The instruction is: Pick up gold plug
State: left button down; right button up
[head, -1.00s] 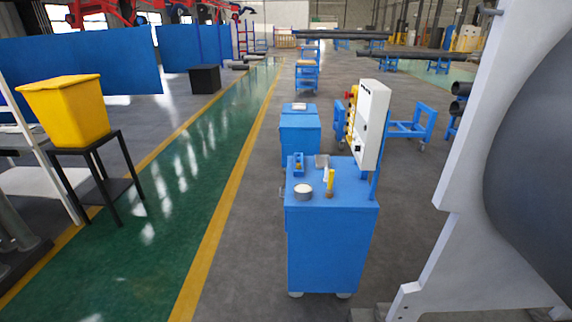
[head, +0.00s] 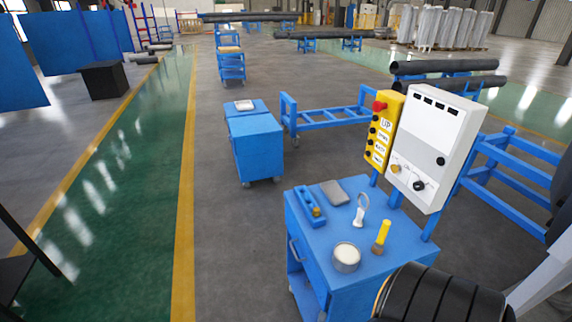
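A small gold piece (head: 316,212), which looks like the gold plug, sits at the near end of a blue block (head: 306,201). The block lies on the left part of the blue cart's top (head: 327,235). The gold piece is too small to show its shape clearly. Neither of my grippers is in view.
On the cart top are a round tin (head: 346,257), a yellow-handled brush (head: 381,236), a grey pad (head: 334,193) and a pale upright tool (head: 359,211). A control box (head: 434,145) rises at its right. A black ribbed thing (head: 440,298) is at the near right. Floor left of the cart is clear.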

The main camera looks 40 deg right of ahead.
aim_at(316, 212)
jog(key=i+j+z, duration=0.1)
jog(key=i+z, duration=0.35)
jog(key=i+j+z, duration=0.25)
jog(key=i+z, duration=0.15)
jog(key=i+j+z, duration=0.45)
jog(key=k+l, duration=0.05)
jog(key=l, duration=0.05)
